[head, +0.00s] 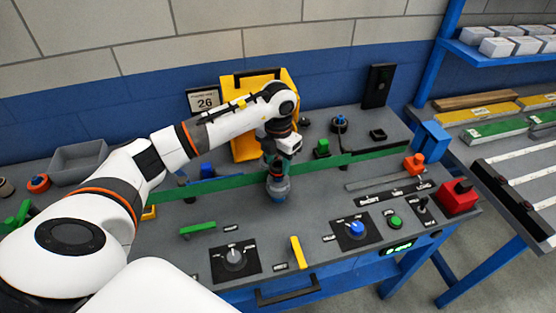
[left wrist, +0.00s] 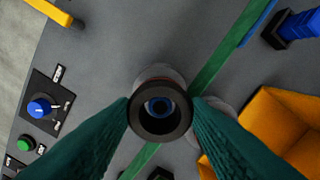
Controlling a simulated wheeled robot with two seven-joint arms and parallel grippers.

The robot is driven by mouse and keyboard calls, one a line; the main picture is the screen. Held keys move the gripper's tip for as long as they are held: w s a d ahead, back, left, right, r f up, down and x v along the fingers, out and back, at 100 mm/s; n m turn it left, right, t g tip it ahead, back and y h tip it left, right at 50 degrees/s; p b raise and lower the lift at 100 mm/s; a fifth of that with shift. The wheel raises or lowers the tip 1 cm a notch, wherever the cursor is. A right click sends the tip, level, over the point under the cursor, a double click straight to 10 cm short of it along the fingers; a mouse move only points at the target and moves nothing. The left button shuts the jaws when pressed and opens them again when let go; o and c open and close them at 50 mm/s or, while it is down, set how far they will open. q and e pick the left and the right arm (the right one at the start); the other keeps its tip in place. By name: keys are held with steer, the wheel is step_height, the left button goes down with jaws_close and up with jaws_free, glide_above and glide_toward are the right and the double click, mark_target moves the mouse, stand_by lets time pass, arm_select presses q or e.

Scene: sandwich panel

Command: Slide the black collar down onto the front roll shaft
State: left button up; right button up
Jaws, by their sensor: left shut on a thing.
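The black collar (left wrist: 160,127) is a dark ring seen end-on in the left wrist view, between the two teal fingers. My left gripper (left wrist: 161,106) is shut on it. A blue round part (left wrist: 159,104) shows through the collar's bore, roughly centred; I cannot tell whether it is the front roll shaft. A pale cylinder edge shows just behind the collar. In the head view my left gripper (head: 274,163) points down above a grey-blue round base (head: 277,188) on the panel. The gap between collar and shaft is hidden. My right gripper is not in view.
A green strip (head: 223,183) runs across the grey panel past the gripper. A yellow bin (head: 247,146) stands behind the arm. Knobs, including a blue one (head: 357,228), and a yellow handle (head: 296,252) lie in front. A red box (head: 459,196) is at the right.

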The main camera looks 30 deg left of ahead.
arm_select(q)
steer(key=shift+f+b, duration=0.9)
steer(key=shift+f, duration=0.4)
steer(key=o, duration=1.2)
steer(key=shift+c, duration=0.2)
steer(key=shift+r, duration=0.1)
step_height(320, 180, up, 8)
steer(key=p, duration=0.5)
steer(key=shift+r, duration=0.1)
